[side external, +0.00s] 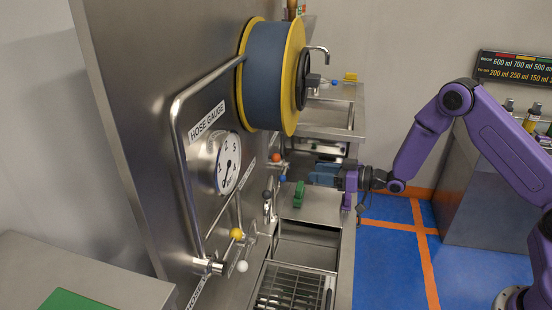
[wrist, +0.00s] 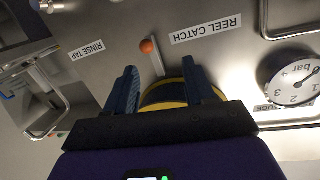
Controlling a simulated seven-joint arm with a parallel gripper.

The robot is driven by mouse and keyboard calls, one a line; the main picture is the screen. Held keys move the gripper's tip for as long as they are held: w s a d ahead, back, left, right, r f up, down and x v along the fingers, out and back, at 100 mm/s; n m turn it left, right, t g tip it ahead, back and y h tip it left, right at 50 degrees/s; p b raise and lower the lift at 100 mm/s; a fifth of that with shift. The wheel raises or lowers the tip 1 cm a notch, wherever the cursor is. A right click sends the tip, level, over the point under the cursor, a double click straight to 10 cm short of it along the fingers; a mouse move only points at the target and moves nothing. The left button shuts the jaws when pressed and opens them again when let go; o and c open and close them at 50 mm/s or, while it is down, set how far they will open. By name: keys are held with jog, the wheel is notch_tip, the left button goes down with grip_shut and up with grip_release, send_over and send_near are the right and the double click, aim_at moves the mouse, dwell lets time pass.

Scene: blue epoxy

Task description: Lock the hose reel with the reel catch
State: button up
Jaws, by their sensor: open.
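The hose reel (side external: 270,75), a dark drum with yellow rims, is mounted high on the steel panel; part of its yellow rim (wrist: 165,94) shows behind my fingers in the wrist view. An orange ball knob (wrist: 147,46) on a short lever stands beside the upside-down "REEL CATCH" label (wrist: 207,29). The orange knob also shows below the reel in the side view (side external: 276,157). My gripper (wrist: 159,70) is open and empty, its blue fingers pointing at the panel. In the side view my gripper (side external: 312,174) is right of the orange knob and slightly lower, apart from it.
A pressure gauge (side external: 228,165) and a bent steel pipe (side external: 176,150) are on the panel left of the knob. Dark blue knobs (side external: 267,193), a green handle (side external: 299,194) and a yellow knob (side external: 236,233) sit lower. A "RINSE TAP" label (wrist: 92,47) is nearby.

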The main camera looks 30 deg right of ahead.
aim_at(276, 158)
jog(key=shift+m+t+y, duration=0.3)
jog(key=shift+m+t, duration=0.1)
jog(key=shift+t, duration=0.4)
jog(key=x, duration=0.5)
jog(key=w+d+x, duration=0.1)
jog(key=x, duration=0.4)
jog(key=d+f+x, duration=0.1)
jog(key=x, duration=0.4)
jog(key=shift+w, duration=0.6)
